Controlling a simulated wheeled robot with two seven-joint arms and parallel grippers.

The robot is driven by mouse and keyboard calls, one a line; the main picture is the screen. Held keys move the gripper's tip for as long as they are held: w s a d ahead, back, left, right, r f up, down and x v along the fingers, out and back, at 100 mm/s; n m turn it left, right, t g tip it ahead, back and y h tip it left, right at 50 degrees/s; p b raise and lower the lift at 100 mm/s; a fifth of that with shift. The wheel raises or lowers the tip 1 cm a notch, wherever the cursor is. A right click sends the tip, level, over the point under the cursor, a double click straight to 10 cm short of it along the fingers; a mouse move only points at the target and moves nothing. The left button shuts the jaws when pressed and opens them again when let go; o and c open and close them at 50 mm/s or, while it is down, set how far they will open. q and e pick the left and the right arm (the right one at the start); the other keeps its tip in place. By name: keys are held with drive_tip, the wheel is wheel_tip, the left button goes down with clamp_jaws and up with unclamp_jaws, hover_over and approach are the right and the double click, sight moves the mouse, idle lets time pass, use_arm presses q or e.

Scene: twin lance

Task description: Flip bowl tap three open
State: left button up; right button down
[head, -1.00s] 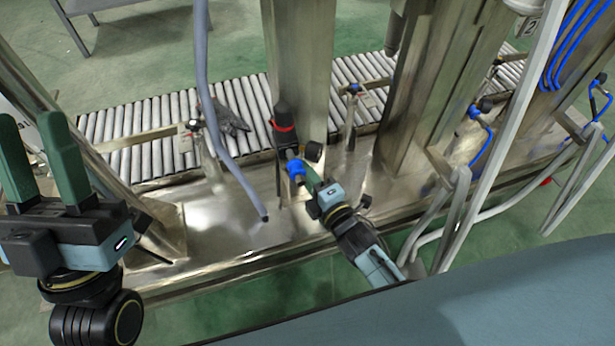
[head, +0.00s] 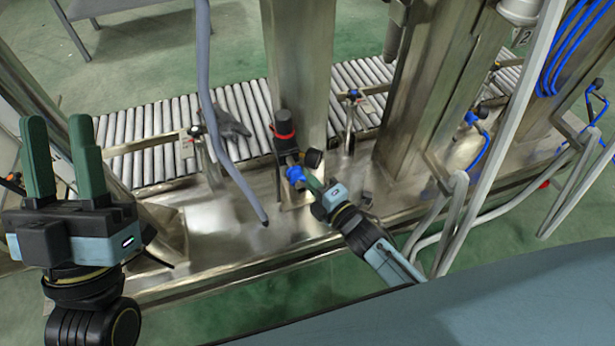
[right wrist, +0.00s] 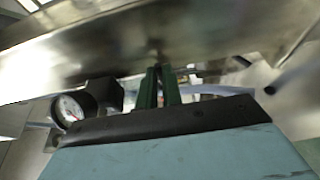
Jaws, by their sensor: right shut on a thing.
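A blue tap part (head: 295,173) sits below a dark cylinder with a red band (head: 283,128) at the foot of the middle steel column. My right gripper (head: 308,181) reaches it from the lower right, its green fingers shut on this blue part. The fingers partly cover it, so I cannot tell how far the tap is turned. In the right wrist view the fingers (right wrist: 158,86) are close together, and what lies between them is hidden. My left gripper (head: 58,130) is open and empty at the far left, fingers up. I see no number on this tap.
A round gauge (right wrist: 68,108) is close beside the right gripper. A grey hose (head: 225,150) hangs to its left. A roller conveyor (head: 155,120) with a dark glove (head: 230,122) runs behind. Other blue taps (head: 473,117) and white tube frames (head: 455,215) stand at right.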

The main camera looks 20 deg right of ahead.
use_arm(q)
drive_tip(key=shift+w+f, duration=0.1)
drive_tip(key=shift+w, duration=0.1)
use_arm(e)
drive_tip(key=shift+w+y, duration=0.1)
drive_tip(key=shift+y, duration=0.2)
drive_tip(key=c, duration=1.6)
unclamp_jaws()
drive_tip(key=shift+o, duration=0.2)
drive_tip(key=shift+d, duration=0.1)
